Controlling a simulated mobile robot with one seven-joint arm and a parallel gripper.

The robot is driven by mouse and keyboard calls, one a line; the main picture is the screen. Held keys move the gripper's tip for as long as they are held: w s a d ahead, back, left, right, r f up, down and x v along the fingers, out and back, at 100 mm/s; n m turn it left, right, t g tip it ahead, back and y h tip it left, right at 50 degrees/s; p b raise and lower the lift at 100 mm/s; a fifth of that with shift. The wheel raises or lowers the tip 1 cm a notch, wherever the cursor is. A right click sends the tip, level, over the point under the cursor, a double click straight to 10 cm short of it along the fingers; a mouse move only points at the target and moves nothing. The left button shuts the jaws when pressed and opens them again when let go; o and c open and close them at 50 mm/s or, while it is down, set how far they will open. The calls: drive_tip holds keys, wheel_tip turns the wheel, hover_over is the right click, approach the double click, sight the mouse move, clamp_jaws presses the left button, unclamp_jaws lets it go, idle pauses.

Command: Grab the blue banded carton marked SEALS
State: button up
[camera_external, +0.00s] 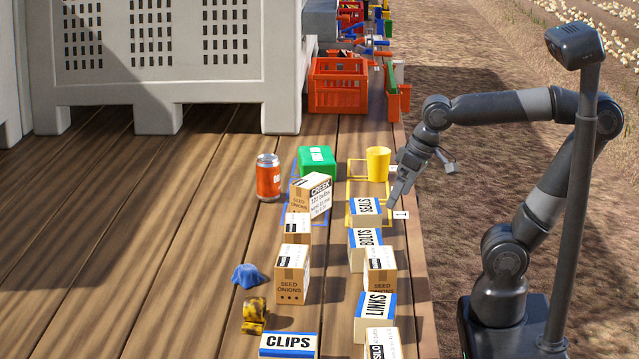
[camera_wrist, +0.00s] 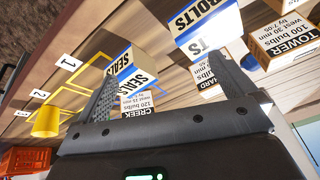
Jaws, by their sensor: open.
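The SEALS carton (camera_external: 365,211) is a small white box with a blue band, standing on the wooden deck near its right edge. In the wrist view the SEALS carton (camera_wrist: 136,68) shows tilted, beyond and between the two fingers, nearer the left one. My gripper (camera_external: 398,192) hangs just right of and above the carton in the external view. In the wrist view my gripper (camera_wrist: 163,70) has its fingers wide apart with nothing held between them. I cannot tell whether a finger touches the carton.
The BOLTS carton (camera_external: 364,248) stands close in front of SEALS, with a seed onions box (camera_external: 380,270) and the LINKS carton (camera_external: 375,315) nearer. A yellow cup (camera_external: 378,164) stands behind. The CREEK box (camera_external: 312,195) is left. A tag (camera_external: 401,215) lies at the deck edge.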

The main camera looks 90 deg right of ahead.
drive_tip(key=s+a+f+n, duration=0.1)
drive_tip(key=n, duration=0.1)
drive_tip(key=s+a+f+n+t, duration=0.1)
drive_tip(key=f+n, duration=0.1)
drive_tip(key=shift+s+f, duration=0.1)
drive_tip(key=shift+s, duration=0.1)
drive_tip(key=n+g, duration=0.1)
drive_tip(key=g, duration=0.4)
approach(365, 206)
drive_tip(key=shift+d, duration=0.1)
wheel_tip(365, 206, down, 11)
drive_tip(key=shift+w+d+r, duration=0.1)
drive_tip(key=shift+c, duration=0.2)
drive_tip(key=c, duration=0.9)
